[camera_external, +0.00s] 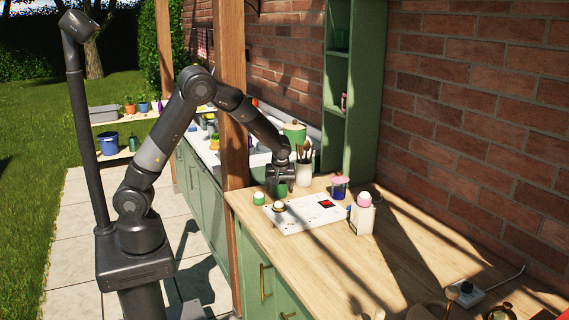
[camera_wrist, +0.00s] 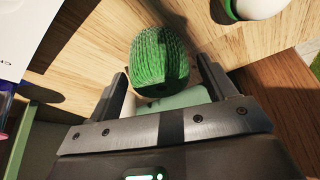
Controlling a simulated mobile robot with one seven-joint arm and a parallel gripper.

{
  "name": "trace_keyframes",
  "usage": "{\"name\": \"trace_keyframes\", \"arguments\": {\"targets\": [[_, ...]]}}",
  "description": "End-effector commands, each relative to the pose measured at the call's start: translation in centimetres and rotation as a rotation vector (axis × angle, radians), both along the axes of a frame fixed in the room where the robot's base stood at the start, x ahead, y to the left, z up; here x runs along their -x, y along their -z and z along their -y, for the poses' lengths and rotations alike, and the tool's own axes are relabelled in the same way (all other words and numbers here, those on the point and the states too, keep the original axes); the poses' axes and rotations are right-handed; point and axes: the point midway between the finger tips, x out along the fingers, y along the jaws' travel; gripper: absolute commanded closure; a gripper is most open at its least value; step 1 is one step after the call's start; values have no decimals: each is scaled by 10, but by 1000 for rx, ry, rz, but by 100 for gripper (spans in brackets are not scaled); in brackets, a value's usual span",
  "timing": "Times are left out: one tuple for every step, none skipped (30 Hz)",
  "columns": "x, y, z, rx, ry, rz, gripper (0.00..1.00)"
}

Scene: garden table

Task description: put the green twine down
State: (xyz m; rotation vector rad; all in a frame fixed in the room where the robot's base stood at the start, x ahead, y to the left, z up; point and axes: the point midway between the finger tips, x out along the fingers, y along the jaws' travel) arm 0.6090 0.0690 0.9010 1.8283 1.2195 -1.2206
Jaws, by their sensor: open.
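The green twine (camera_wrist: 158,58) is a ribbed green roll standing on the wooden worktop in the wrist view. It is between the fingertips of my gripper (camera_wrist: 162,76), which is open, with visible room on both sides. In the external view my gripper (camera_external: 280,184) points down over the worktop behind the white board, and the twine (camera_external: 281,190) shows as a small green patch just under it. The gripper partly hides the twine there.
A white board (camera_external: 309,214) lies in front of the gripper. A green cup with a white ball (camera_external: 259,198) is close at left, and a pot of brushes (camera_external: 303,173) stands behind. A carton with a pink ball (camera_external: 363,215) stands right.

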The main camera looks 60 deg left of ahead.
Motion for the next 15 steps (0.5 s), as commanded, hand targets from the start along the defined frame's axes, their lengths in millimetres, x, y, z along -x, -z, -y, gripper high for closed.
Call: {"name": "trace_keyframes", "arguments": {"targets": [[0, -7, 4, 1, 3, 4, 23], [1, -12, 5, 1, 2, 5, 23], [2, -19, 8, 1, 2, 5, 23], [3, -25, 10, 1, 2, 6, 23], [4, -32, 13, 2, 3, 5, 23], [5, -40, 16, 1, 3, 5, 23], [6, -46, 18, 1, 2, 6, 23], [7, -52, 21, 2, 3, 6, 23], [9, -60, 24, 2, 3, 5, 23], [9, -66, 26, 2, 3, 6, 23], [11, -72, 28, 2, 2, 4, 23], [12, -79, 31, 2, 2, 5, 23], [13, -84, 32, 2, 2, 4, 23], [13, -88, 34, 2, 2, 4, 23], [14, -93, 36, 1, 2, 3, 23]]}}
